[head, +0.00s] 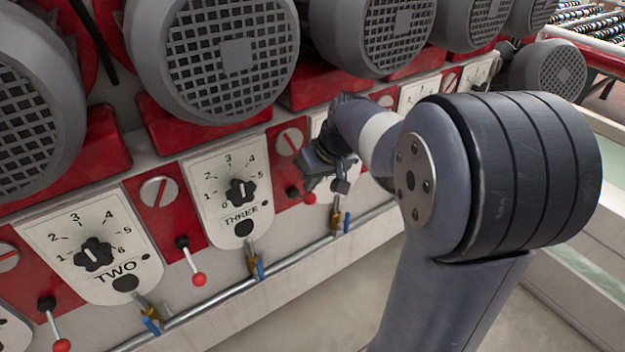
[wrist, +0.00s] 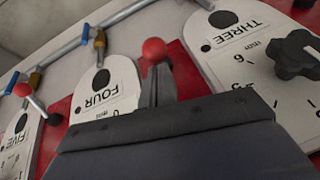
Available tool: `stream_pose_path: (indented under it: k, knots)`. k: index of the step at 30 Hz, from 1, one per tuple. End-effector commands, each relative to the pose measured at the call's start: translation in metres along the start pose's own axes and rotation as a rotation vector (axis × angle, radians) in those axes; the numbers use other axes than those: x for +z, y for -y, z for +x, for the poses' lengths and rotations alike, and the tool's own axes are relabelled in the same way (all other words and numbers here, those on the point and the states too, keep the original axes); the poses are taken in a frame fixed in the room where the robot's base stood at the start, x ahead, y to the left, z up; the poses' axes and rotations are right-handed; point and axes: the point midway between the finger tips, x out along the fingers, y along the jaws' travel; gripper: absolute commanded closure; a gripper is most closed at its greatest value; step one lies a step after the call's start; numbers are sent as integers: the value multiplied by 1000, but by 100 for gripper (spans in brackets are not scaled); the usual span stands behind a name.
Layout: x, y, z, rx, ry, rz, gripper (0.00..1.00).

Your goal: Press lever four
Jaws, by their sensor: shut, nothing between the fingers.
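The plate labelled FOUR (wrist: 105,90) shows upside down in the wrist view. A lever with a red ball (wrist: 154,50) stands between the FOUR and THREE plates, on a red panel. My gripper (wrist: 156,82) is shut and empty, its fingertips just below that ball in the picture. The fingers hide the lever's stem, and I cannot tell whether they touch it. In the head view my gripper (head: 318,180) is close to the panel, beside the same lever's red ball (head: 309,198). My wrist covers most of the FOUR plate there.
The THREE plate (head: 230,185) and TWO plate (head: 90,245) have black knobs. Another red-balled lever (head: 198,279) hangs between them. The wrist view shows a lever (wrist: 22,90) by the FIVE plate (wrist: 15,145). A pipe (head: 290,262) runs below; large grey motors (head: 225,55) overhang above.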

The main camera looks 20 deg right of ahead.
Motion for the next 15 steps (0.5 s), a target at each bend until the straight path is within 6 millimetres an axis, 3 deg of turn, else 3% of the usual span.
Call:
stream_pose_path:
  k: [15]
  knots:
    - [17, -5, 12, -15, -127, -15, 100]
